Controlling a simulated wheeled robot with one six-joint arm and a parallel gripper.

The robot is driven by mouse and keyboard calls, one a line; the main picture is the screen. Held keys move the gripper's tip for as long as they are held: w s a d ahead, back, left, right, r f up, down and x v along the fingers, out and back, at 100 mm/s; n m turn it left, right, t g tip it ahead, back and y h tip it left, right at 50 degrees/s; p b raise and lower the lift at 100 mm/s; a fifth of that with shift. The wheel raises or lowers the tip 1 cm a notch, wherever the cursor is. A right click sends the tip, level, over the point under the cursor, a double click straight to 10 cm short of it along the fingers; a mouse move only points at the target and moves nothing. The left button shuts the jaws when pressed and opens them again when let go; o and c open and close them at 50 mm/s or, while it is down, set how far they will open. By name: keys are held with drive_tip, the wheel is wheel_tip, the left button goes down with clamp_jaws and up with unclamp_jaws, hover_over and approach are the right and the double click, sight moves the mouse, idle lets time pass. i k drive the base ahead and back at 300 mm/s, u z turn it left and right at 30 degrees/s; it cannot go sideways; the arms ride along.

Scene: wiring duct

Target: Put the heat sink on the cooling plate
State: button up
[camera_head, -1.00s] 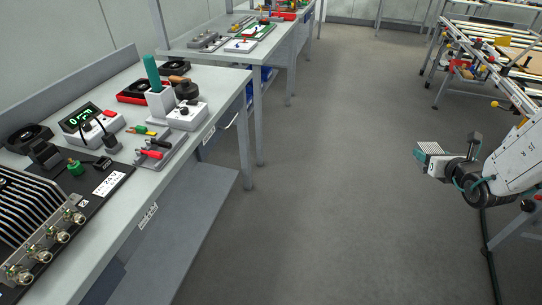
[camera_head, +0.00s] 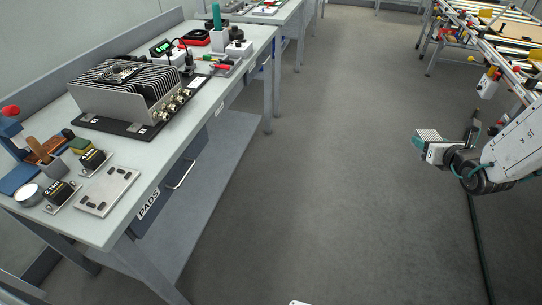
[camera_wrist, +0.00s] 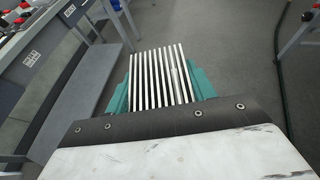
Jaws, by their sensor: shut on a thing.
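My gripper (camera_head: 418,142) is at the right of the head view, over the aisle floor and well away from the bench. It is shut on the heat sink (camera_head: 430,134), a light block with parallel fins. In the wrist view the heat sink's pale fins (camera_wrist: 160,77) show between the teal fingers. A flat metal plate with slots (camera_head: 106,191), which looks like the cooling plate, lies near the front edge of the left bench. Its top is bare.
A large finned amplifier (camera_head: 125,92) stands on a black mat behind the plate. Small black modules (camera_head: 93,160) and a round tin (camera_head: 28,194) lie near the plate. The aisle floor (camera_head: 320,190) is clear. A framed rack (camera_head: 500,50) stands at the far right.

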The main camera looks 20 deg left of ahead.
sight(106, 187)
drive_tip(key=k, duration=0.35)
drive_tip(key=u, duration=1.9)
drive_tip(key=i, duration=0.5)
drive_tip(key=z, duration=0.1)
